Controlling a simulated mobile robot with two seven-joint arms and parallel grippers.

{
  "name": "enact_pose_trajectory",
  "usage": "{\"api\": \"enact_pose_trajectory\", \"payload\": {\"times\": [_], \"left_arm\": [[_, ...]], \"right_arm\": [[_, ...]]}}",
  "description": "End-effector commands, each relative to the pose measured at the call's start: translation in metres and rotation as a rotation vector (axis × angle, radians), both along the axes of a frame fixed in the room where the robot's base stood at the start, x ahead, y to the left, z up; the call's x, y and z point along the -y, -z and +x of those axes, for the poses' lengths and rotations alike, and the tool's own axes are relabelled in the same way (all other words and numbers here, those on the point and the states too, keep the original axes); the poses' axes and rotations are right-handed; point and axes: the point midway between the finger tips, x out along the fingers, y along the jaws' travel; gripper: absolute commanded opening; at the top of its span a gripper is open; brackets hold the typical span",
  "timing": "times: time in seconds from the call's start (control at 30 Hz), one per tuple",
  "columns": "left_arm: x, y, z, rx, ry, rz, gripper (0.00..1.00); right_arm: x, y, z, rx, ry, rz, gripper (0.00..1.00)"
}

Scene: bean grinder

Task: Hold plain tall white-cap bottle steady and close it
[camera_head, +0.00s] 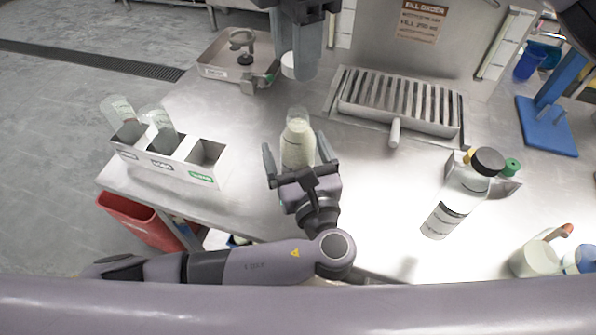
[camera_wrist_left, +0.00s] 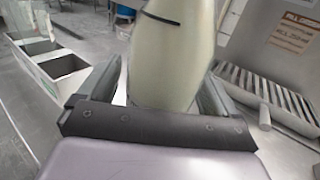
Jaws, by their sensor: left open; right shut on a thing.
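The plain tall bottle (camera_head: 298,143) stands uncapped near the table's middle, filled with pale contents. My left gripper (camera_head: 297,152) is open, with a finger on each side of the bottle. In the left wrist view the bottle (camera_wrist_left: 172,55) fills the space between the fingers, its top cut off by the frame. My right gripper (camera_head: 303,68) comes down from the top edge of the head view. It is shut on the white cap (camera_head: 288,66), which shows partly beside the fingertips. The cap is held apart from the bottle, beyond it in the picture.
A rack (camera_head: 150,170) with two clear bottles and an empty slot stands at left. A metal tray (camera_head: 215,70) lies behind it. A slatted drip tray (camera_head: 345,100) sits at back right. A black-capped bottle (camera_head: 455,205) stands at right. Bare tabletop lies between.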

Motion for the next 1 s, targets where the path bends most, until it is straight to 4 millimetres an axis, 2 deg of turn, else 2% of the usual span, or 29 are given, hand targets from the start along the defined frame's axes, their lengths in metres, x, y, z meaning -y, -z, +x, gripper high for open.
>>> {"api": "enact_pose_trajectory", "payload": {"times": [0.27, 0.3, 0.53, 0.57, 0.73, 1.0], "left_arm": [[-0.001, 0.000, 0.002, 0.000, 0.000, 0.000, 0.92], [-0.001, 0.000, 0.002, 0.000, 0.000, 0.000, 0.89], [0.000, 0.000, 0.001, 0.000, 0.000, 0.001, 0.14], [0.000, 0.000, 0.001, 0.000, 0.000, 0.001, 0.12], [-0.001, 0.000, 0.001, 0.000, 0.000, 0.001, 0.11], [0.000, 0.000, 0.001, -0.001, 0.000, 0.001, 0.11]], "right_arm": [[0.000, 0.000, 0.000, 0.000, 0.000, 0.000, 0.13], [0.000, 0.000, 0.000, 0.000, 0.000, 0.000, 0.13], [0.000, 0.000, 0.000, 0.000, 0.000, 0.000, 0.13], [0.000, 0.000, 0.000, 0.000, 0.000, 0.000, 0.13], [0.000, 0.010, 0.000, -0.001, 0.000, -0.001, 0.13], [0.000, 0.047, -0.001, 0.004, -0.001, 0.001, 0.13]]}}
